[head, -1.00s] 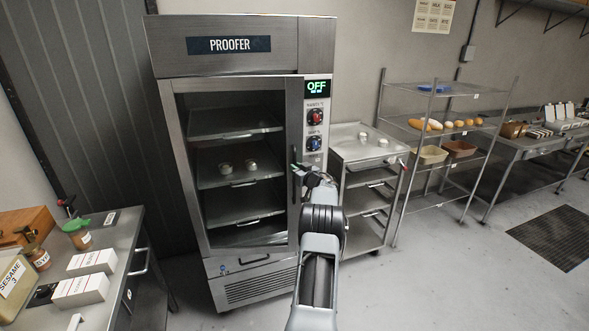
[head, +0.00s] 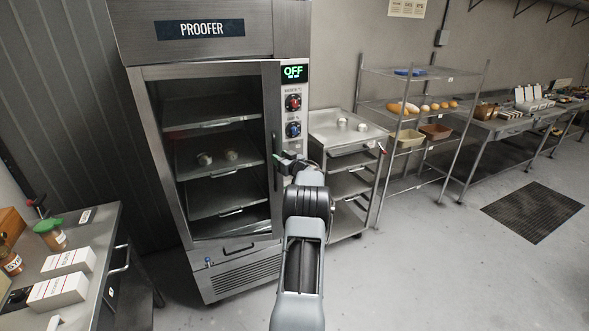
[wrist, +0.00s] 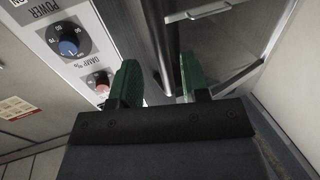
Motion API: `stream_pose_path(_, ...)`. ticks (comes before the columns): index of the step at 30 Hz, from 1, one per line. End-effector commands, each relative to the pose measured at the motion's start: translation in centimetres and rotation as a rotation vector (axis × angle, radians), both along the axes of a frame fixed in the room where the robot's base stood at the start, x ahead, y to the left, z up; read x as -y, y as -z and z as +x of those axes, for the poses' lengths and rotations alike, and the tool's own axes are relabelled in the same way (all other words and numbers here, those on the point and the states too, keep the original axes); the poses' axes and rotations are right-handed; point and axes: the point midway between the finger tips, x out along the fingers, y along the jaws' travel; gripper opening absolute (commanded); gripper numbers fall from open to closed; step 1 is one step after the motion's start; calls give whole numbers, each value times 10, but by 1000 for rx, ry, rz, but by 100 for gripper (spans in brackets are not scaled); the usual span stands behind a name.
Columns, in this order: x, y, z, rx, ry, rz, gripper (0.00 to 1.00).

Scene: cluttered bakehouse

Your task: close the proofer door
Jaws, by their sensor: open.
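The proofer (head: 245,265) is a steel cabinet with a glass-panelled door (head: 272,90) on its front. The door lies close to the cabinet front; I cannot tell whether a narrow gap is left. A dark upright handle (head: 275,165) runs along the door's right edge. My gripper (head: 281,163) is at the handle, beside the control panel. In the wrist view, my gripper's green fingers (wrist: 158,82) are apart, and the handle bar (wrist: 157,42) runs between them in the picture. I cannot tell whether they touch it. The display (head: 294,73) reads OFF.
Shelves with two round pieces show through the glass. A tray rack (head: 345,130) stands close right of the proofer, then a wire shelf (head: 420,72) with bread. A steel table (head: 95,235) with jars and boxes stands front left. The floor at right is clear, with a dark mat (head: 533,211).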

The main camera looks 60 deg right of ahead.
Motion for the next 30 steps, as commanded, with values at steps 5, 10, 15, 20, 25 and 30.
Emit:
stream_pose_path(5,-8,3,-37,0,4,-1,42)
stream_pose_path(10,-17,2,-69,0,3,-1,42)
stream_pose_path(15,-24,1,-93,1,4,-1,42)
stream_pose_path(20,-28,1,-105,-1,2,-2,42)
stream_pose_path(25,-29,0,-109,0,2,-1,42)
stream_pose_path(30,-29,0,-109,0,2,-1,42)
